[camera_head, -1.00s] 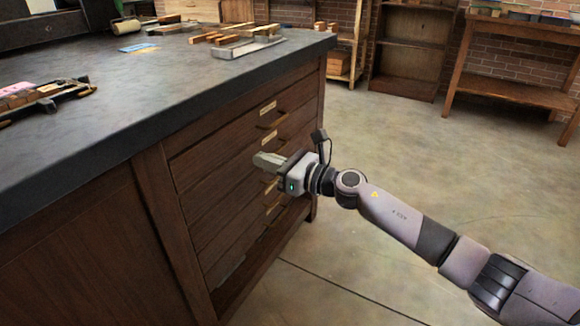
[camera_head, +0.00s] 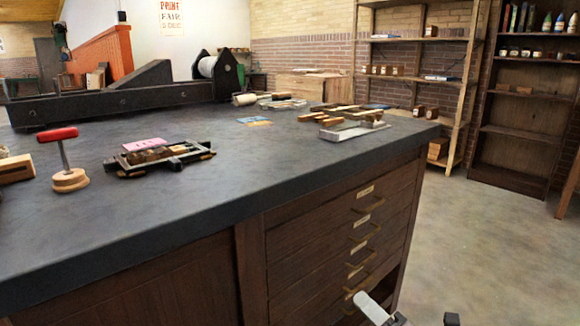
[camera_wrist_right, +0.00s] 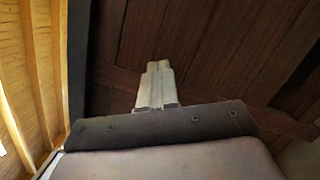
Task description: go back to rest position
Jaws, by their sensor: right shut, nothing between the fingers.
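My right gripper (camera_head: 372,308) shows at the bottom of the head view, in front of the wooden drawer cabinet (camera_head: 255,290) under the dark worktop. Only its pale fingers and a bit of its body are in the picture. In the right wrist view its fingers (camera_wrist_right: 158,68) are together with nothing between them, and dark wood panels lie beyond them. The drawers (camera_head: 340,215) have brass handles and labels. I cannot tell the exact gap between the fingers and the drawer fronts. My left gripper is not in any view.
The worktop (camera_head: 230,190) bears a red-handled tool (camera_head: 62,150), a metal frame with a pink card (camera_head: 145,145), wooden strips (camera_head: 345,110) and a press with a roller. Shelves (camera_head: 525,110) stand at the back right. Open floor (camera_head: 470,240) lies right of the cabinet.

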